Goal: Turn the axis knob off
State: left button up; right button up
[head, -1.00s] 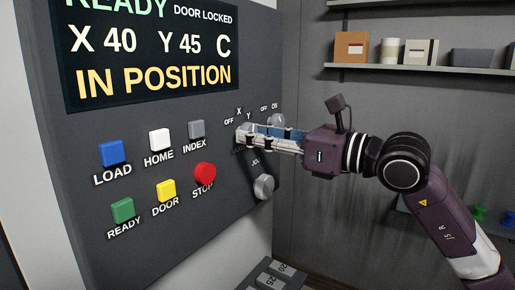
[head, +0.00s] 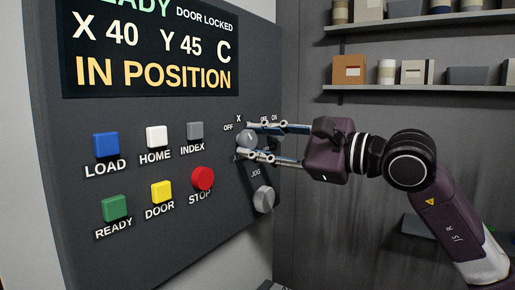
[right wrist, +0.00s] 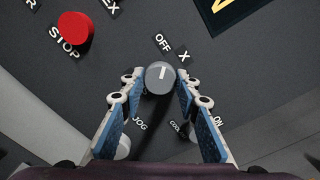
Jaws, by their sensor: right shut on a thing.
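The axis knob (head: 244,138) is a round grey knob on the dark control panel, below the OFF, X and Y labels. My right gripper (head: 247,142) is shut on it, with one finger above and one below in the head view. In the right wrist view the knob (right wrist: 155,82) sits between the two fingertips (right wrist: 161,79). Its white mark points up the picture, towards the OFF label, with X just to the right. The fingers hide part of the panel lettering. My left gripper is not in view.
The grey JOG knob (head: 264,199) is just below the gripper. Another knob to the right, under OFF and ON, is mostly hidden by the fingers. The red STOP button (head: 202,178) is left of the gripper. Shelves (head: 425,89) with boxes stand behind my right arm.

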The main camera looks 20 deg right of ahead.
jog(key=shift+n, duration=0.9)
jog(key=o, duration=1.2)
jog(key=shift+c, duration=0.2)
jog(key=v, duration=1.2)
